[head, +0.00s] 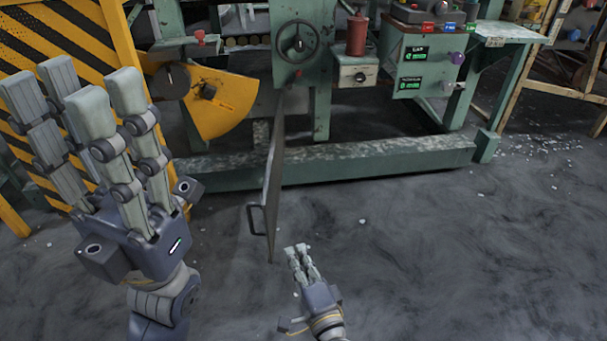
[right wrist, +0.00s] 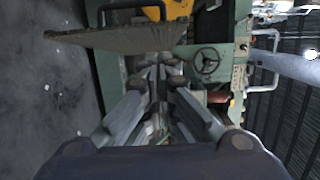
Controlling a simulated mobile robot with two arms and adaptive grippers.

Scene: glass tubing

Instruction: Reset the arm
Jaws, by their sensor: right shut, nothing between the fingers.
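My left gripper (head: 76,88) is large and near at the left of the head view. Its long grey fingers point up and stand apart, open, with nothing visible between them. My right gripper (head: 302,250) is low in the middle of the head view, farther from the camera. Its fingers lie close together, shut and empty. In the right wrist view its fingers (right wrist: 163,75) come together in front of the green machine. Most of both arms is out of view.
A thin panel (head: 272,170) with a handle stands edge-on near my right gripper. Behind are the green machine base (head: 340,160), a yellow guard (head: 222,112), a handwheel (head: 297,42) and a control box (head: 415,62). Striped boards (head: 75,25) stand behind my left gripper. Floor at right is mostly clear.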

